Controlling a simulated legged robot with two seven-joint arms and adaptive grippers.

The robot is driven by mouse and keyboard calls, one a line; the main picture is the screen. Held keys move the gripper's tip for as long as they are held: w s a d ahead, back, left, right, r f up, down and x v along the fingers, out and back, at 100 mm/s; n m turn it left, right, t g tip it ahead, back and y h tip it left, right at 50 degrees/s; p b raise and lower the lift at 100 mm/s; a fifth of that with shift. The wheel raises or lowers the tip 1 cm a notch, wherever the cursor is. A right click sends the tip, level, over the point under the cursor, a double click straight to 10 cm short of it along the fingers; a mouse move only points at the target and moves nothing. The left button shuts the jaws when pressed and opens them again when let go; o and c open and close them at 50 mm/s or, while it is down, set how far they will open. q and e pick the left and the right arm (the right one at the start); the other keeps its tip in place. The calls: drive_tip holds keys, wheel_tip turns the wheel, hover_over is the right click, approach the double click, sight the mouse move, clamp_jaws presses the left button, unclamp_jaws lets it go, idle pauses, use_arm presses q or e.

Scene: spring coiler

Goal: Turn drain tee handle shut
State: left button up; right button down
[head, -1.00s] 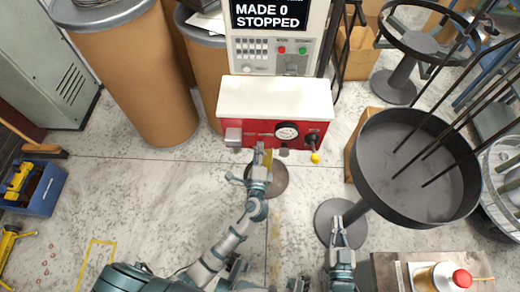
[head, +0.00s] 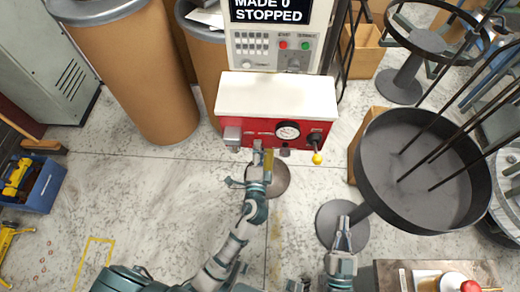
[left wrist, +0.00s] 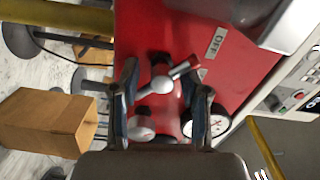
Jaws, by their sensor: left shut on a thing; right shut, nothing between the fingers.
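The drain tee handle (left wrist: 162,85) is a grey metal bar with a round hub, on the red panel (left wrist: 170,35) in the left wrist view. It lies tilted across the gap between my left fingers. My left gripper (left wrist: 163,75) is shut on this handle, a finger near each end of the bar. In the head view my left gripper (head: 262,152) is at the lower front edge of the red unit (head: 262,134) and hides the handle. My right gripper (head: 343,225) is shut and empty, low beside the round stand.
A gauge (head: 288,131) and a yellow-knobbed lever (head: 317,158) sit right of my left gripper. A label reading OFF (left wrist: 215,42) is near the handle. A large dark round tray (head: 425,210) with upright rods stands right.

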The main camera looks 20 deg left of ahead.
use_arm(q)
drive_tip(key=o, duration=1.2)
drive_tip(key=shift+a, duration=0.1)
drive_tip(key=shift+s, duration=0.1)
drive_tip(key=v, duration=1.2)
